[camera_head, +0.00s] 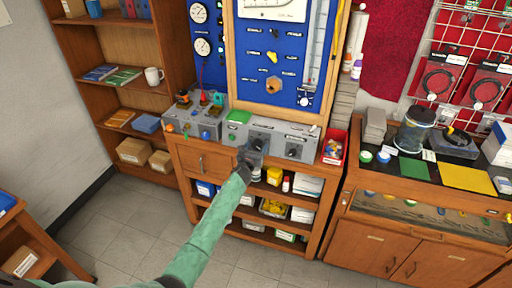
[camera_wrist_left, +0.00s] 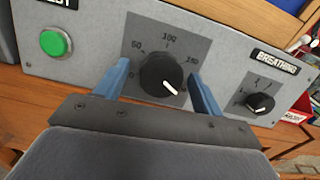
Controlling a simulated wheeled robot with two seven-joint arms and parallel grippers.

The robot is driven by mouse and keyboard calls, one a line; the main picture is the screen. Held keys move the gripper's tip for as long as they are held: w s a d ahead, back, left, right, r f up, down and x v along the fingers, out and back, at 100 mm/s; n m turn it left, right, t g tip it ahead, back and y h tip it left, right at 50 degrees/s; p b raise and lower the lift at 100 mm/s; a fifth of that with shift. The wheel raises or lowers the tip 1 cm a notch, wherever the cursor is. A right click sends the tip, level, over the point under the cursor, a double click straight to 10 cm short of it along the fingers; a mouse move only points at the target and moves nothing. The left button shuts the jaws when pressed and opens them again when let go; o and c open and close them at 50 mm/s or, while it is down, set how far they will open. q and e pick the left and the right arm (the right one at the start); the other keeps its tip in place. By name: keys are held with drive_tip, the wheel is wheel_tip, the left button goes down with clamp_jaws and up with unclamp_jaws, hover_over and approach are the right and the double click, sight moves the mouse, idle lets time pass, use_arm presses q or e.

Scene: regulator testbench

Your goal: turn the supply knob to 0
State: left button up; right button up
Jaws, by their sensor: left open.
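A black round knob (camera_wrist_left: 160,75) sits on a grey panel with a printed scale reading 0, 50, 100, 150. Its white pointer line aims to the lower right, on the far side of the scale from 0. Its name label is not visible. My left gripper (camera_wrist_left: 161,82) is open, with one blue finger on each side of the knob; I cannot tell whether they touch it. In the head view my left gripper (camera_head: 251,157) is at the front of the grey console (camera_head: 222,130) and partly covers that area. My right gripper is not in view.
A smaller knob (camera_wrist_left: 260,103) labelled BREATHING is to the right, and a green button (camera_wrist_left: 55,43) to the left. A red bin (camera_head: 334,147) stands at the console's right end. A blue gauge board (camera_head: 270,60) rises behind. The floor in front is clear.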

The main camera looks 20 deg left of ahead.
use_arm(q)
drive_tip(key=c, duration=1)
drive_tip(key=shift+n, duration=0.3)
